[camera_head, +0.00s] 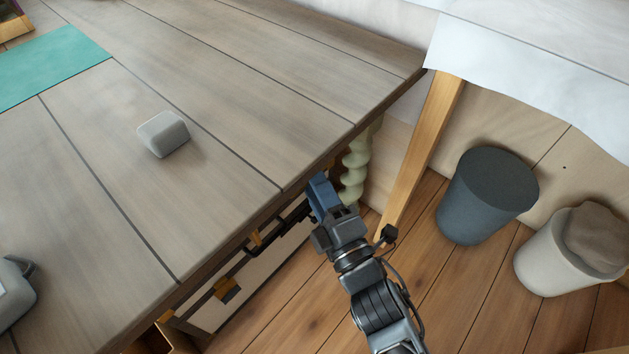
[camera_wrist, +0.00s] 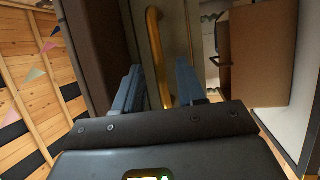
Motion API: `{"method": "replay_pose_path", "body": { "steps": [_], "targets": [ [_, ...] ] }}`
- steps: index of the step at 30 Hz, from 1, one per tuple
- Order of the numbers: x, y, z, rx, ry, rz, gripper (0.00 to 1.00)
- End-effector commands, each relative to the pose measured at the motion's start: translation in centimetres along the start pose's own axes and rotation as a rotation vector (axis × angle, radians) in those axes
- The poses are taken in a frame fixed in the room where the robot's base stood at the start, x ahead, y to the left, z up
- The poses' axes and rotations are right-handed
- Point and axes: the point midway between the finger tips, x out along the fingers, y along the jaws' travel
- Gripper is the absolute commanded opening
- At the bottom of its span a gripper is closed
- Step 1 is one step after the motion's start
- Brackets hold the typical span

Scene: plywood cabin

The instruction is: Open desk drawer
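The wooden desk (camera_head: 230,85) fills the left of the head view, with pale drawer fronts (camera_head: 207,314) showing under its front edge. My gripper (camera_head: 322,190) is at the desk's front edge, near the right end; its blue fingers partly hide what is behind them. In the wrist view my gripper (camera_wrist: 158,88) is open, one blue finger on each side of a brass bar handle (camera_wrist: 155,50). The handle stands on a pale front panel (camera_wrist: 176,35). I see gaps between fingers and handle, and cannot tell whether either touches. I cannot tell whether this drawer is fully shut.
A grey block (camera_head: 163,134) and a teal mat (camera_head: 50,62) lie on the desk. A dark bin (camera_head: 487,195) and a pale bin (camera_head: 560,255) stand on the floor to the right, by a wooden leg (camera_head: 420,150). The floor before the drawers looks clear.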

Motion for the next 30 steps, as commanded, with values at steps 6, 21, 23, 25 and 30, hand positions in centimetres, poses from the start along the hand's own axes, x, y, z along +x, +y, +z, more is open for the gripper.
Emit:
{"method": "replay_pose_path", "body": {
  "steps": [6,21,23,25,30],
  "targets": [
    [1.7,0.0,0.0,0.000,-0.001,-0.001,0.40],
    [1.8,0.0,0.0,0.001,-0.001,-0.001,0.19],
    [1.8,0.0,0.0,0.001,-0.001,-0.001,0.13],
    [1.8,0.0,0.0,0.001,-0.001,-0.001,0.06],
    [1.8,0.0,0.0,0.001,-0.001,-0.001,0.00]
  ]
}}
